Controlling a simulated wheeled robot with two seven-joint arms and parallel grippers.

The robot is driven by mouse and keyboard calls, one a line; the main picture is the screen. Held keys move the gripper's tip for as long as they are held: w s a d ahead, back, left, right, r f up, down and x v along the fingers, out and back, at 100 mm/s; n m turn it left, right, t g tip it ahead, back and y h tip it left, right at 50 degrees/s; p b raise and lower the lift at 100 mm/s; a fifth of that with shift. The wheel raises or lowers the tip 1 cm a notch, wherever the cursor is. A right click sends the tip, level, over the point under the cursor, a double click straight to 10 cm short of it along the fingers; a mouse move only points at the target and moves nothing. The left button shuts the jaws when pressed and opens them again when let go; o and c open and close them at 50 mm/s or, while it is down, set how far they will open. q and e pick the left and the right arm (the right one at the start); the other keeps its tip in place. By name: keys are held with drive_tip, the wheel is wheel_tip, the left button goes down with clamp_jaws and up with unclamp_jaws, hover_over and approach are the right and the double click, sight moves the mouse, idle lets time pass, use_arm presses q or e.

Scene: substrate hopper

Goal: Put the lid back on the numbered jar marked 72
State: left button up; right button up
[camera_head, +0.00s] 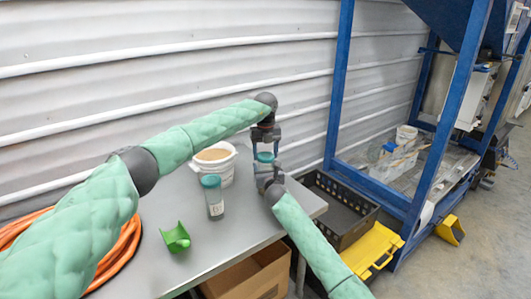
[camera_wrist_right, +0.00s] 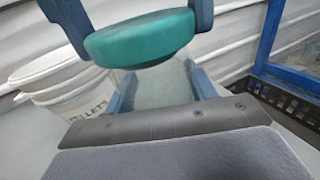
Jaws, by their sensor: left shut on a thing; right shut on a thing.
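My left gripper (camera_head: 265,142) points down and is shut on a teal lid (camera_wrist_right: 140,38), one finger on each side of it. The lid also shows in the head view (camera_head: 265,157). Below it, my right gripper (camera_head: 266,180) is shut around a clear jar (camera_wrist_right: 162,88). The lid is over the jar's top, looking slightly tilted in the wrist view; I cannot tell whether it touches the rim. No number shows on the held jar. A second jar (camera_head: 215,205) with a teal lid stands on the table, its label too small to read.
A white bucket of tan pellets (camera_head: 226,172) stands behind the jars. A green scoop (camera_head: 175,237) lies on the grey table (camera_head: 215,242) near an orange hose (camera_head: 125,250). A black crate (camera_head: 345,238), yellow case (camera_head: 372,250) and blue frame (camera_head: 340,80) are right of the table.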

use_arm(q)
drive_tip(key=shift+f, duration=0.35)
